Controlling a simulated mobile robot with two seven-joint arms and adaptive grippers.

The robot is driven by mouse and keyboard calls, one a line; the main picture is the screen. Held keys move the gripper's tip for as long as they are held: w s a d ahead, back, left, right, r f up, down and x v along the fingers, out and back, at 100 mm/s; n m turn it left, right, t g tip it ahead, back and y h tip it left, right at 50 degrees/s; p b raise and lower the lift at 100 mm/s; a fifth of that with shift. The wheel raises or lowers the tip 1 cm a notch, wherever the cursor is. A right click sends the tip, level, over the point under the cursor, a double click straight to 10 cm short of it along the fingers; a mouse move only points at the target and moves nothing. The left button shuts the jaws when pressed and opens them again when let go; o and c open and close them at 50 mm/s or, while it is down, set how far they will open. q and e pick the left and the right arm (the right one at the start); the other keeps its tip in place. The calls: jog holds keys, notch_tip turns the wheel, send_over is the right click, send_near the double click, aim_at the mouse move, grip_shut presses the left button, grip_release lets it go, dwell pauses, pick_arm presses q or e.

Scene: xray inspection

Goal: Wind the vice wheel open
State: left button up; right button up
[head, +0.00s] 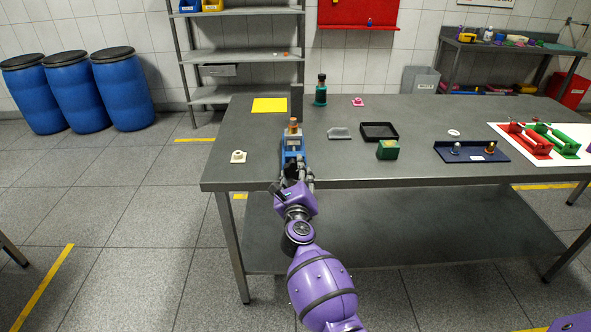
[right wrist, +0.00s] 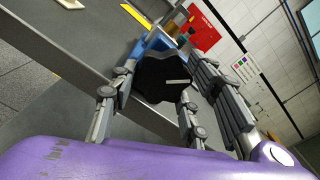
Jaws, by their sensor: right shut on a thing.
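The blue vice (head: 292,143) stands near the table's front edge, left of the middle. A piece with an orange-brown top (head: 293,124) stands at the vice's jaws; whether it is clamped cannot be told. The black vice wheel (right wrist: 160,76) faces me in the right wrist view, with a pale mark on its face. My right gripper (head: 296,172) is at the front of the vice, shut on the wheel, with fingers on either side of it. In the head view the gripper mostly hides the wheel. My left gripper is out of view.
Behind the vice are a dark upright block (head: 296,101), a green bottle (head: 320,90) and a yellow sheet (head: 269,105). A small cream piece (head: 238,156) lies to the left. To the right are a black tray (head: 379,132), a green box (head: 388,150) and a blue tray (head: 472,153).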

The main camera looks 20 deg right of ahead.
jog(key=n+p, duration=0.1)
jog(key=n, duration=0.2)
jog(key=shift+a+r, duration=0.1)
jog(key=n+p, duration=0.1)
jog(key=n, duration=0.1)
jog(key=shift+n, duration=0.4)
jog(key=n+p, duration=0.1)
jog(key=n, duration=0.2)
jog(key=shift+p, duration=0.3)
jog(key=n, duration=0.3)
jog(key=shift+f+p, duration=0.25)
jog(key=shift+p, duration=0.15)
jog(key=shift+s+n, duration=0.1)
jog(key=shift+n, duration=0.3)
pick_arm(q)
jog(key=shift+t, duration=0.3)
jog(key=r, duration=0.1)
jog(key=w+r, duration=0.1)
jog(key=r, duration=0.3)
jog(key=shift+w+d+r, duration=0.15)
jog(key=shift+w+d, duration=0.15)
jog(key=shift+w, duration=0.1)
pick_arm(e)
jog(key=shift+f, duration=0.1)
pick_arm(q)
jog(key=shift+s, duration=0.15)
pick_arm(e)
jog(key=shift+f+n, duration=0.1)
jog(key=shift+n, duration=0.2)
